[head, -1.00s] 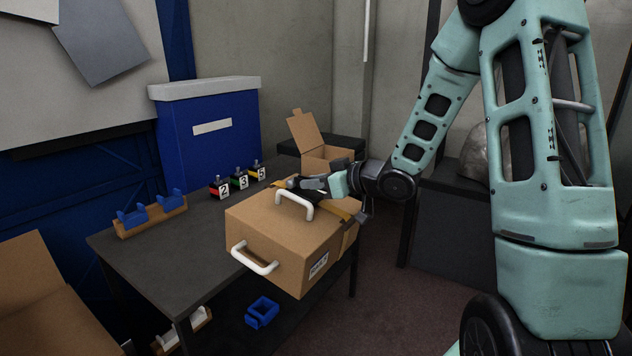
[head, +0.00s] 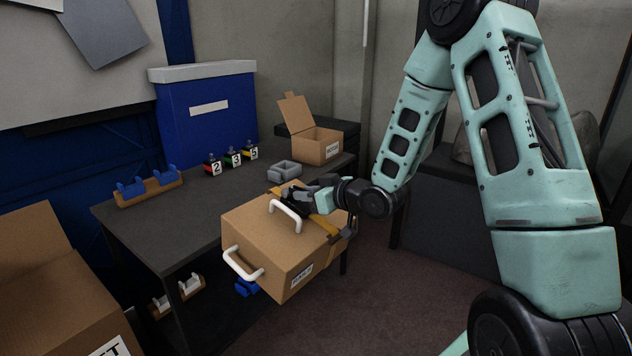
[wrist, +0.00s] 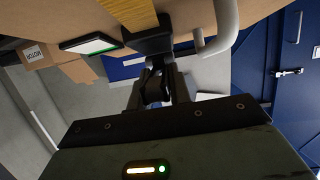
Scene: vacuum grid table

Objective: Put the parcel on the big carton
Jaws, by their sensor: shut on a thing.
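The parcel (head: 275,244) is a brown box with white handles and a yellow-orange strap. My gripper (head: 290,203) is shut on it at its upper side, near the top handle. The parcel hangs slightly tilted in front of the table's right part. In the wrist view, my gripper (wrist: 148,42) meets the brown face of the parcel (wrist: 190,12) at the strap, beside a white handle. The exact gripped part is hidden. The big carton (head: 50,290) stands at the lower left, partly cut off by the frame, with a raised flap and a white label.
The dark table (head: 165,225) bears a blue bin (head: 207,128), a blue-pegged rack (head: 148,190), several numbered items, a grey part (head: 284,172) and a small open box (head: 318,147). The table's front edge lies between parcel and carton. Floor at the right front is clear.

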